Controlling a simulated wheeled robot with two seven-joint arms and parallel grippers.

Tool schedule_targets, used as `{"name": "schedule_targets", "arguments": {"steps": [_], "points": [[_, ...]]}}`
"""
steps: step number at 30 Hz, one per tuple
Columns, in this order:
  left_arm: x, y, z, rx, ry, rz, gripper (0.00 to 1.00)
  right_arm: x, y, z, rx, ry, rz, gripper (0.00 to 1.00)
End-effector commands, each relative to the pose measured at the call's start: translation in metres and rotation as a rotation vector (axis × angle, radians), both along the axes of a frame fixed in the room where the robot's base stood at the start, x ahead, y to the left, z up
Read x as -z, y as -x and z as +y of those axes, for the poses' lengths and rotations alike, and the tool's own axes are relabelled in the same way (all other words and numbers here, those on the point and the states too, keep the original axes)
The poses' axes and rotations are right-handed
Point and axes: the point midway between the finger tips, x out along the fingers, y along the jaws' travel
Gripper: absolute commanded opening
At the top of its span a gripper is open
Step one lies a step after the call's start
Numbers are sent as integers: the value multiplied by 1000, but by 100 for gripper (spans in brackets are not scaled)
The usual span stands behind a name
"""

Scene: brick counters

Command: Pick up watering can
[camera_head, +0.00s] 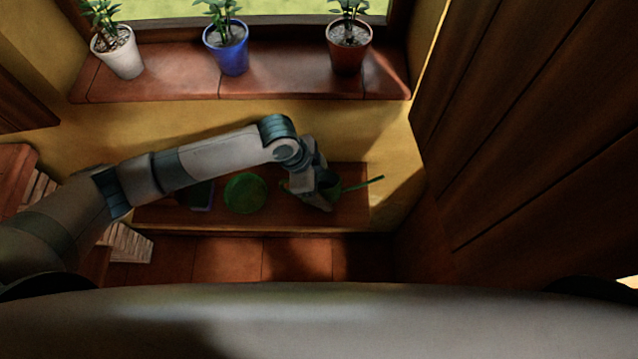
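A green watering can (336,187) is on the low brick ledge (230,221) below the window. Its thin spout points right, and much of its body is hidden behind my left gripper. My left gripper (325,203) is at the can, pointing down over it. The fingers overlap the can in the picture, and I cannot tell whether they are open or closed on it. The can appears to be at ledge level. My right gripper is not in view.
A round green object (245,193) and a dark item (201,195) lie on the ledge left of the can. White (121,55), blue (228,50) and brown (348,47) plant pots stand on the windowsill (180,80). A dark wooden panel (530,130) closes off the right.

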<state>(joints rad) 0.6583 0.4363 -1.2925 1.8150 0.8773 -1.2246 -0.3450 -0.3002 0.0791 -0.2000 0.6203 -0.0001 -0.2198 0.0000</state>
Motion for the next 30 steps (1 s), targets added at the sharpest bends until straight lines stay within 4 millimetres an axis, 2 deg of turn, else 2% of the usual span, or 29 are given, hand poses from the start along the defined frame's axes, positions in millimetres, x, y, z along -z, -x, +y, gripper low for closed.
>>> {"name": "schedule_targets", "arguments": {"steps": [15,23,30], "points": [[2,0,-1,1,1,0,66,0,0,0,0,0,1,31],[2,0,-1,0,0,0,4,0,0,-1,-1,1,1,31],[1,-1,-2,1,2,-1,4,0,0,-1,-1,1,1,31]]}}
